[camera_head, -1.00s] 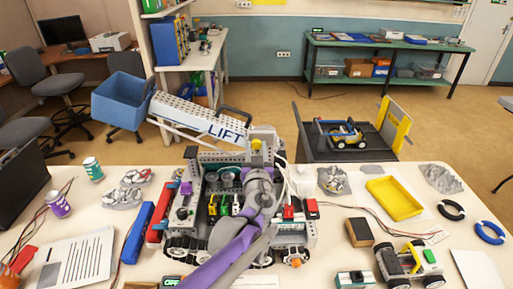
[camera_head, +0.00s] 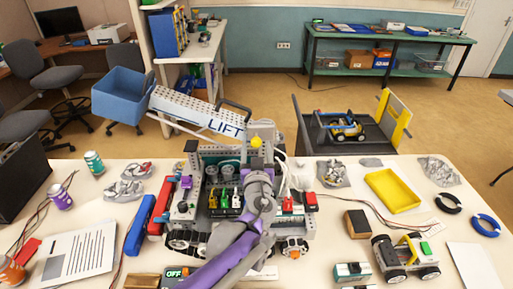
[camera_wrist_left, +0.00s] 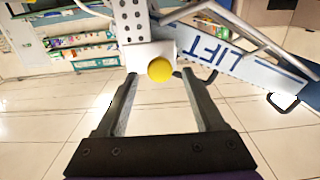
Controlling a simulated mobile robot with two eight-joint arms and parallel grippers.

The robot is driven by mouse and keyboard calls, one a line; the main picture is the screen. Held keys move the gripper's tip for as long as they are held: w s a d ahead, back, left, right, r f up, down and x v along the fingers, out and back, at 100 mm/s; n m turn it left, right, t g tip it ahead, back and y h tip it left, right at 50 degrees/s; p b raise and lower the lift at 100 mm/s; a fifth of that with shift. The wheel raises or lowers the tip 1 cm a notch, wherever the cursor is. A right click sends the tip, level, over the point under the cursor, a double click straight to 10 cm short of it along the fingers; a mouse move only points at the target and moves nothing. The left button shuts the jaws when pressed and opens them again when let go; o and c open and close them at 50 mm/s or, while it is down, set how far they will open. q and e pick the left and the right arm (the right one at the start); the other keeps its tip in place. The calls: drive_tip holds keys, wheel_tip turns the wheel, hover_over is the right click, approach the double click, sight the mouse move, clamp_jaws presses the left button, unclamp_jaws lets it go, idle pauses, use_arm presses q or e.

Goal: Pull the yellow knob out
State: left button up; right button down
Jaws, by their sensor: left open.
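In the left wrist view the knob (camera_wrist_left: 159,69) sits on a white block, centred between the fingertips. My left gripper (camera_wrist_left: 160,86) is open and empty. Its two dark fingers point toward the knob, one to each side in the picture; contact is not visible. In the head view my purple and grey left arm rises from the bottom and hides part of the machine. My right gripper is not in view.
The grey machine (camera_head: 208,190) fills the table's middle, with white tubes and red and green parts around the arm. A yellow tray (camera_head: 393,190), a small wheeled vehicle (camera_head: 405,258) and black and blue rings stand right.

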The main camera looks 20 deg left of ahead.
use_arm(q)
drive_tip(key=v, duration=1)
drive_tip(key=shift+s, duration=0.25)
drive_tip(key=s+a+f+g, duration=0.8)
drive_tip(key=s+a+f, duration=0.2)
drive_tip(key=f, duration=0.1)
drive_tip(key=s+d+f+m+g+h, duration=0.3)
drive_tip(key=s+d+f+h, duration=0.2)
drive_tip(key=s, duration=0.5)
wheel_tip(320, 180, down, 2)
drive_tip(key=shift+s+d+f+g, duration=0.15)
drive_tip(key=shift+s+d+g, duration=0.1)
drive_tip(key=shift+s+g, duration=0.15)
